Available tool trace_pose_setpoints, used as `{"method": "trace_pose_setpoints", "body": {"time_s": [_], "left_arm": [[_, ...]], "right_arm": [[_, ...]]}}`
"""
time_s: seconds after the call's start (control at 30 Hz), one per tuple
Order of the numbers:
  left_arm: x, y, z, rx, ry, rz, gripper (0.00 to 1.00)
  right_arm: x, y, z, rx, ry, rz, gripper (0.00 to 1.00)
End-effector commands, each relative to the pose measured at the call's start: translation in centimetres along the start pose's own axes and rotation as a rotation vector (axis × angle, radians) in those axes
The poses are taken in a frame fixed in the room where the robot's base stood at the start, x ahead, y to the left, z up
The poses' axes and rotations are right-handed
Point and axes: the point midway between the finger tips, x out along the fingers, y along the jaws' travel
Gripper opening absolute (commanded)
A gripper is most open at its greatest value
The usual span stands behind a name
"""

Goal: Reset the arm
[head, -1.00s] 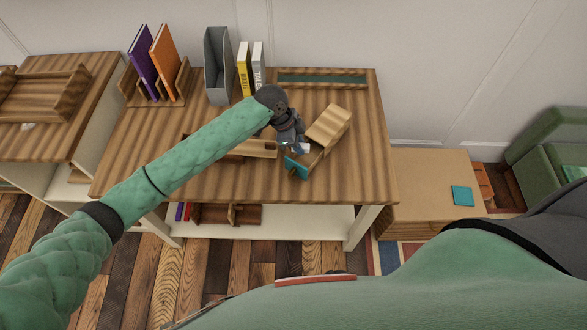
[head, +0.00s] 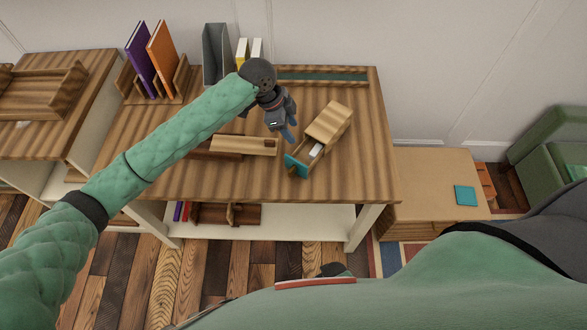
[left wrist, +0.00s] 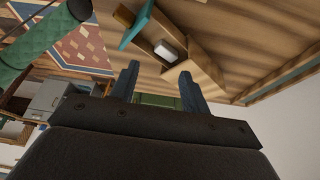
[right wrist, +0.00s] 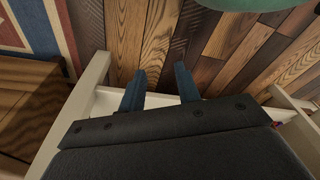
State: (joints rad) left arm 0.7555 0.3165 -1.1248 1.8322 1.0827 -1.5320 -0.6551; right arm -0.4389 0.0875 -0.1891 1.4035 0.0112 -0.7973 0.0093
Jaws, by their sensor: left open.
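My left gripper (head: 288,135) is open and empty above the wooden desk (head: 230,182), to the left of a small wooden box (head: 330,120). In the left wrist view its blue fingers (left wrist: 161,88) are apart with nothing between them. The box has its drawer pulled out, with a teal front (head: 296,166). A small white block (head: 316,150) lies inside the drawer and also shows in the left wrist view (left wrist: 166,50). My right gripper (right wrist: 160,82) has its fingers apart and empty, in front of a white frame and the plank floor.
A wooden tray piece (head: 243,145) lies left of the box. Purple and orange books (head: 162,60) in a holder, a grey file holder (head: 216,55) and yellow and white books stand along the back. A low cabinet (head: 430,185) with a teal square is to the right.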

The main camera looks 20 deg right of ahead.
Motion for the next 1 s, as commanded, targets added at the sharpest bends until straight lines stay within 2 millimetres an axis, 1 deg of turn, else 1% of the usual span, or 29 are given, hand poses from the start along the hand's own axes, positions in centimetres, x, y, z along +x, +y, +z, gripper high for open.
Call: {"method": "trace_pose_setpoints", "body": {"time_s": [0.1,0.23,0.7,0.83,1.0], "left_arm": [[-0.8,0.0,0.0,0.001,-0.001,0.000,0.46],[-1.1,0.0,0.0,0.001,0.000,0.000,0.46],[-1.0,0.1,-0.1,-0.002,0.002,-0.001,0.46],[-0.6,0.8,-0.4,-0.024,0.021,-0.014,0.46],[0.2,2.5,-1.0,-0.100,0.073,-0.057,0.46]], "right_arm": [[-0.5,-0.1,-0.2,0.002,-0.003,-0.002,0.33],[-0.8,-0.2,-0.4,0.002,-0.005,-0.003,0.33],[-0.8,-0.1,-0.3,0.002,-0.006,-0.002,0.33],[-0.8,-0.1,-0.3,0.002,-0.006,-0.002,0.33],[-0.8,-0.1,-0.2,0.002,-0.006,-0.001,0.33]]}}
